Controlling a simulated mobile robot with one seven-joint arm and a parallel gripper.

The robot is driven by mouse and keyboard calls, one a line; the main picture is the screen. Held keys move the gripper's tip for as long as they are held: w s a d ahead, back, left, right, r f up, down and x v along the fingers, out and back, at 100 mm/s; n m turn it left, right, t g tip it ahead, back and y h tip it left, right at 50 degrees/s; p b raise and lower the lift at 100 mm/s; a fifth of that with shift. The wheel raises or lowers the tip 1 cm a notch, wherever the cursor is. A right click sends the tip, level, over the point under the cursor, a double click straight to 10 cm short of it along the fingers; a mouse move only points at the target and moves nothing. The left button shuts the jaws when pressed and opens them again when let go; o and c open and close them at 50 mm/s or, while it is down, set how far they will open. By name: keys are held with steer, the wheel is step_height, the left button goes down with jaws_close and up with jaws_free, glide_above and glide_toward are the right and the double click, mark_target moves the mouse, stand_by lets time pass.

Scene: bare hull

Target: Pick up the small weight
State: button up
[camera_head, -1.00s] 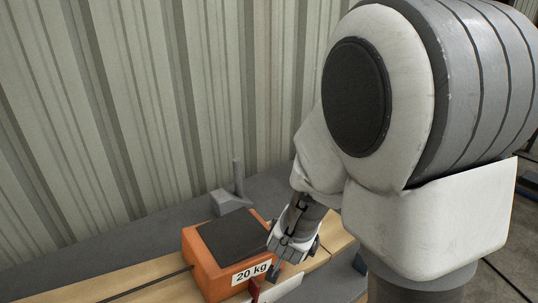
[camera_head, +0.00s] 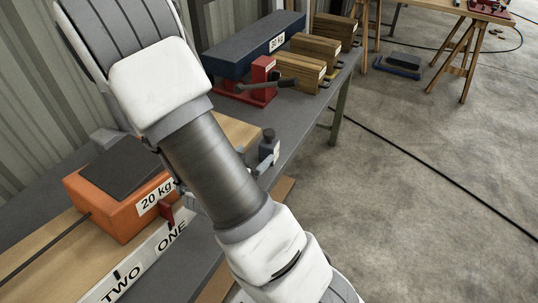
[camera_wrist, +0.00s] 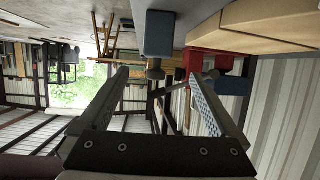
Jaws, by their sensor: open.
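The small weight (camera_head: 266,152) is a grey-blue block with a dark knob on top. In the head view it stands upright near the bench's front edge, just right of my arm and partly hidden by it. In the wrist view, which looks upside down, the small weight (camera_wrist: 158,32) hangs from the top middle with its knob pointing down. My gripper (camera_wrist: 158,78) is open and empty, its two fingers spread on either side of the knob's line in that picture. The weight looks beyond the fingertips. In the head view my arm hides most of the gripper.
An orange 20 kg block (camera_head: 118,205) sits left on a wooden plank. A red clamp (camera_head: 262,82), a blue 30 kg block (camera_head: 240,52) and wooden blocks (camera_head: 300,70) stand behind on the grey bench. Open floor (camera_head: 410,190) lies right.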

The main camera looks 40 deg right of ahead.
mark_target(266, 145)
steer(key=b+x, duration=0.1)
steer(key=x, duration=0.8)
steer(key=shift+s+f+b+x, duration=0.15)
steer(key=shift+b+x, duration=0.35)
steer(key=shift+x, duration=0.8)
steer(key=shift+s+f+b+x, duration=0.1)
steer(key=shift+f+b+x, duration=0.25)
steer(key=shift+x, duration=0.95)
steer(key=shift+r, duration=0.1)
jaws_close()
steer(key=shift+r, duration=0.1)
